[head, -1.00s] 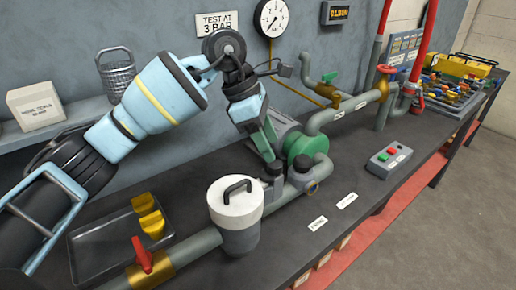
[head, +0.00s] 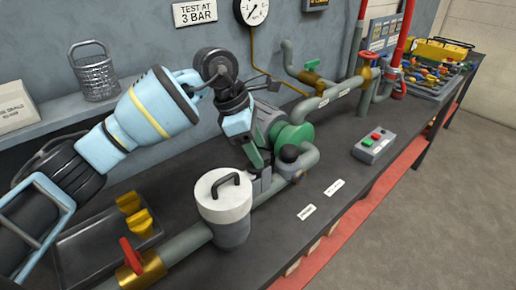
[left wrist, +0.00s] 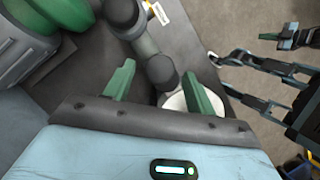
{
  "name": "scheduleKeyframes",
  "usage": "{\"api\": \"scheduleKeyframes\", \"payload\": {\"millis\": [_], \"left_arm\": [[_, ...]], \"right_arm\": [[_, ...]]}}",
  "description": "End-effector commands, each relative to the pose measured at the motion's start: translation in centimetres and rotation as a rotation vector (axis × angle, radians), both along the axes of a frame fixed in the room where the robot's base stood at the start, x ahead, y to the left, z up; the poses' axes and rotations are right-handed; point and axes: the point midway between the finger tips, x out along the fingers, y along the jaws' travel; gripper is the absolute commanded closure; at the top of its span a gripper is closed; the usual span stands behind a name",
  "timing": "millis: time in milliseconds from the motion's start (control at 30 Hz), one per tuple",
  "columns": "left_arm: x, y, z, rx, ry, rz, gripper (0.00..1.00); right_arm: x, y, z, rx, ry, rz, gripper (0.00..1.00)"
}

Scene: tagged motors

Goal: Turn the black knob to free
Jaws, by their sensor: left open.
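Two black round knobs stand on the grey pipework by the green pump (head: 292,134). One black knob (head: 290,153) tops the pipe bend beside the pump, and it seems to show at the top of the left wrist view (left wrist: 122,12). The other dark knob (left wrist: 162,72) lies between my left fingertips in the left wrist view, and the fingers mostly hide it in the head view. My left gripper (left wrist: 162,85) is open, its green fingers either side of that knob; contact cannot be told. Dark linkages, seemingly my right gripper (left wrist: 268,82), show at the right.
A white-lidded canister (head: 223,196) stands close in front of the left gripper. A red-handled valve (head: 131,256) and a tray (head: 75,258) are at front left. A button box (head: 374,146) stands to the right, with clear bench around the labels.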

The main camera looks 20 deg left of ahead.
Motion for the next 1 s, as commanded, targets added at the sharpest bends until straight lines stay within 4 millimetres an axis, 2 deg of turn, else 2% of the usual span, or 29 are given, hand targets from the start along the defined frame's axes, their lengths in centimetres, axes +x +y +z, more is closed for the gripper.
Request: {"api": "scheduleKeyframes", "payload": {"millis": [133, 433, 767, 1000], "left_arm": [[0.06, -0.35, -0.83, -0.001, 0.000, 0.000, 0.45], [0.08, -0.40, -1.00, -0.001, 0.000, 0.000, 0.46], [0.08, -0.40, -0.98, -0.001, 0.000, 0.000, 0.89], [0.03, -0.38, -0.88, 0.000, -0.001, 0.021, 0.89]], "right_arm": [[0.00, 0.01, 0.04, 0.000, -0.001, 0.000, 1.00], [-0.02, 0.03, 0.03, 0.001, 0.000, -0.001, 1.00], [-0.04, 0.08, 0.01, 0.002, 0.000, -0.002, 1.00], [0.17, 0.08, 0.34, 0.002, -0.005, -0.002, 1.00]]}}
